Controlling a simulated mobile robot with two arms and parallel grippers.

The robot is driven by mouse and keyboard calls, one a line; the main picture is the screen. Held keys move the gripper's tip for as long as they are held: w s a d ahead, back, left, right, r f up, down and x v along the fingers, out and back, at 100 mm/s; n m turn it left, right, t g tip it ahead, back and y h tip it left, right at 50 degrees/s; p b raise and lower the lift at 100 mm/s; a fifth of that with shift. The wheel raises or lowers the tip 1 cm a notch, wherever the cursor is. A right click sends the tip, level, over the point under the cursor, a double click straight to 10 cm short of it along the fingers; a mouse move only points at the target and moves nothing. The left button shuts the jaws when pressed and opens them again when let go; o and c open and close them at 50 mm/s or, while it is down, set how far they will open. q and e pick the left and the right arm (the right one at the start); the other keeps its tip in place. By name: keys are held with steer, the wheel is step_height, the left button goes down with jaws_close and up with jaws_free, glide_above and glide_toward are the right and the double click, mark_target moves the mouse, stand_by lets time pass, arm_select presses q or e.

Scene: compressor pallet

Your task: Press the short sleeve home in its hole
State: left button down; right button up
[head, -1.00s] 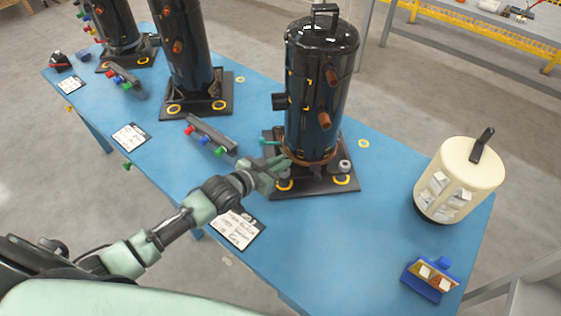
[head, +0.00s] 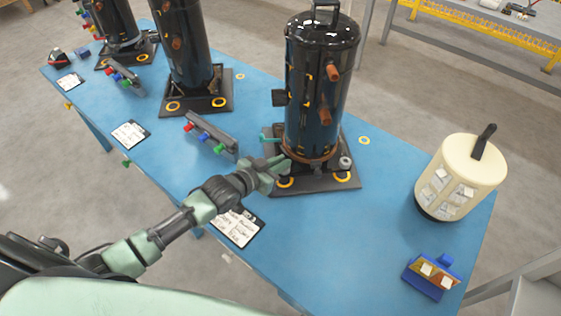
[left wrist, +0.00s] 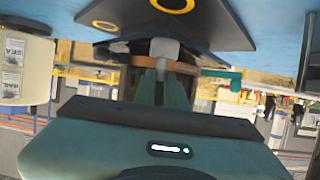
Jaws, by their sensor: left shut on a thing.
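The black compressor (head: 318,90) stands upright on its dark base plate (head: 318,186). My left gripper (head: 282,167) is at the front left foot of the compressor, low over the plate. In the left wrist view its fingers (left wrist: 163,76) are shut on a small grey piece (left wrist: 164,48), which looks like the short sleeve. The piece is up against the foot under the plate's picture edge; the hole is hidden and I cannot tell how deep the piece sits. Another grey sleeve (head: 344,163) shows at the right foot. My right gripper is not in view.
A cream canister (head: 460,178) and a blue holder (head: 429,279) stand on the right of the blue table (head: 300,240). A dark rack with coloured knobs (head: 212,135) lies left of the plate. A label card (head: 238,227) lies in front. More compressors stand at the back left.

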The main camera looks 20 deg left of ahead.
arm_select(q)
steer(key=shift+f+b, duration=0.4)
steer(key=shift+f, duration=0.15)
steer(key=c, duration=1.4)
jaws_free()
steer(key=v, duration=0.8)
steer(key=shift+w, duration=0.1)
